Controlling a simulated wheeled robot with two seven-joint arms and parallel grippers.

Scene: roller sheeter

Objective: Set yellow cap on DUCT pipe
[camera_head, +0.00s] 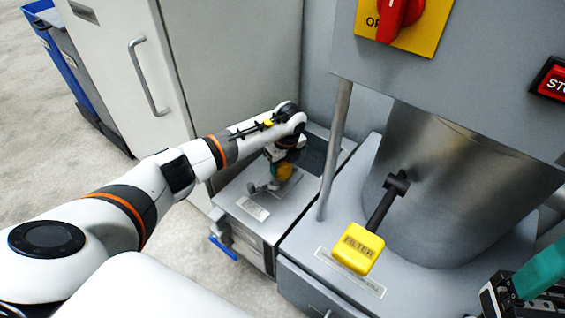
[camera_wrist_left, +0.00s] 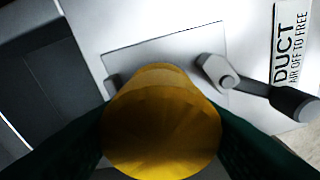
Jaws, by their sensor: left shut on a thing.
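My left gripper (camera_head: 285,168) is shut on the yellow cap (camera_head: 285,173), above the grey box at the back of the station. In the left wrist view the round yellow cap (camera_wrist_left: 160,130) sits between the two dark green fingers. The label reading DUCT, AIR OFF TO FREE (camera_wrist_left: 290,50) is on the light top plate, up and right of the cap. A grey lever (camera_wrist_left: 217,71) with a dark end lies beside the cap. The DUCT pipe is hidden; I cannot tell whether the cap touches it. My right gripper (camera_head: 520,290) shows only partly at the lower right.
A yellow FILTER handle (camera_head: 358,248) stands out before the steel drum (camera_head: 440,170). A grey post (camera_head: 335,150) rises right of the duct box. A cabinet (camera_head: 240,70) stands behind my left arm. A red switch (camera_head: 400,15) is above.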

